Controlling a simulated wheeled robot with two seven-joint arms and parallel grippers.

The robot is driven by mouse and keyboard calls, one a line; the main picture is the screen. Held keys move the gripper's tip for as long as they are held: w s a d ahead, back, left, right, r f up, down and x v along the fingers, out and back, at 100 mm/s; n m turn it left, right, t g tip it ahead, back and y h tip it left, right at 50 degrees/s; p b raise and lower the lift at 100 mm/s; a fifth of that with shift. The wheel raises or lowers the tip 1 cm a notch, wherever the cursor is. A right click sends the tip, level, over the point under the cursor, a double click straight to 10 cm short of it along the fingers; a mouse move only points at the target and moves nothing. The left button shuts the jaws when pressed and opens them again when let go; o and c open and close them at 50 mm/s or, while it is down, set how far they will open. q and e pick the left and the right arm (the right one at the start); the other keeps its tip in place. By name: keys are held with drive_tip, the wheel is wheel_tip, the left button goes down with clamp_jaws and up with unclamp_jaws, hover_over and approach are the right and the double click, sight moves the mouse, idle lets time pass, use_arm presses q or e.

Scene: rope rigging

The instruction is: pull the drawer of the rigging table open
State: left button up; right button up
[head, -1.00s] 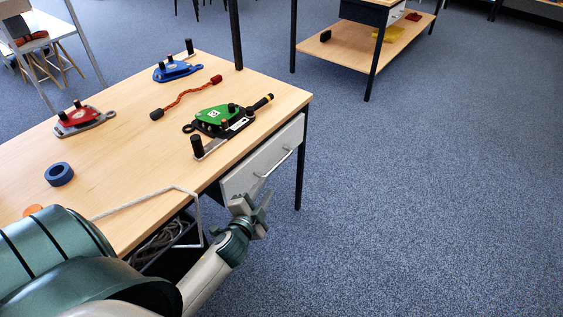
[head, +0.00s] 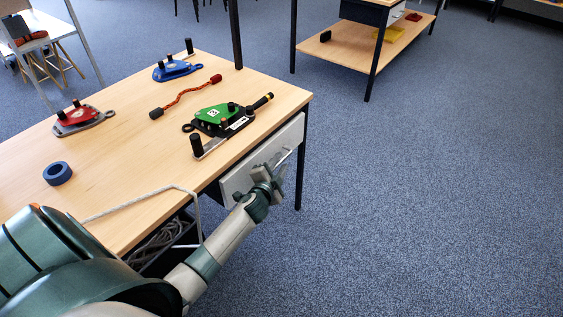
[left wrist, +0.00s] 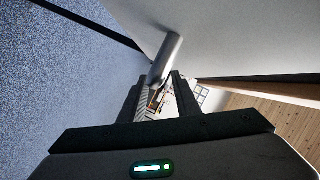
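The rigging table (head: 120,160) has a pale grey drawer front (head: 290,133) at its right end; the drawer looks shut. A thin metal bar handle (head: 284,156) sits on it, partly hidden by my gripper. My left gripper (head: 271,176) is right at the handle, in front of the drawer. In the left wrist view the handle (left wrist: 166,58) stands out from the drawer front (left wrist: 245,38), with its near end at the gap between my fingers (left wrist: 158,92). The fingers are apart; I cannot tell whether they touch the handle. My right gripper is not in view.
On the tabletop are a green device (head: 220,115), a red one (head: 78,118), a blue one (head: 176,69), a red cord (head: 185,96) and a blue tape ring (head: 58,173). A grey rope (head: 150,192) hangs over the edge. The blue carpet (head: 420,200) to the right is clear.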

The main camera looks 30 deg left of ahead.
use_arm(q)
drive_tip(key=shift+w+a+f, duration=0.15)
drive_tip(key=shift+w, duration=0.4)
drive_tip(key=shift+w+a+f, duration=0.1)
drive_tip(key=shift+w+a, duration=0.05)
drive_tip(key=shift+w, duration=0.35)
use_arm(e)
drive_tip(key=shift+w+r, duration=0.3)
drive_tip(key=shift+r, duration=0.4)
use_arm(q)
clamp_jaws()
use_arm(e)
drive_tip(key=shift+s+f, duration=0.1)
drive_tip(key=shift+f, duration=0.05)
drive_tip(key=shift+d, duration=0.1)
